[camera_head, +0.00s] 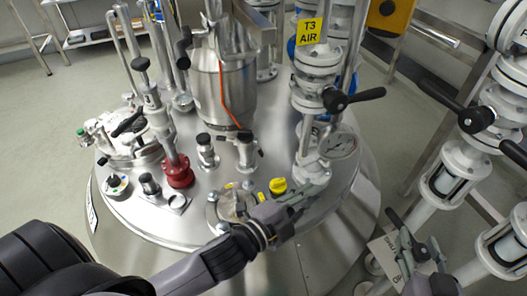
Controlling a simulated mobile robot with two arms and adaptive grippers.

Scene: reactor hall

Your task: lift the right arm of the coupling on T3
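The yellow T3 AIR label (308,31) hangs on a white pipe line at the upper middle. Below it is a white valve with a black lever (353,98). The line runs down to a pale fitting (308,166) low on the vessel lid; this may be the coupling, but its arms cannot be made out. My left gripper (308,192) reaches in from the lower left, just in front of this fitting. Its fingers lie close together; I cannot tell whether they touch or hold anything. My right gripper (421,246) is open and empty at the lower right, away from the line.
The steel vessel lid (290,228) carries a round gauge (338,144), a yellow knob (278,186), a red-based fitting (179,171) and several short valves. White piping with black levers (478,118) stands at the right. Free floor (45,130) shows at the left.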

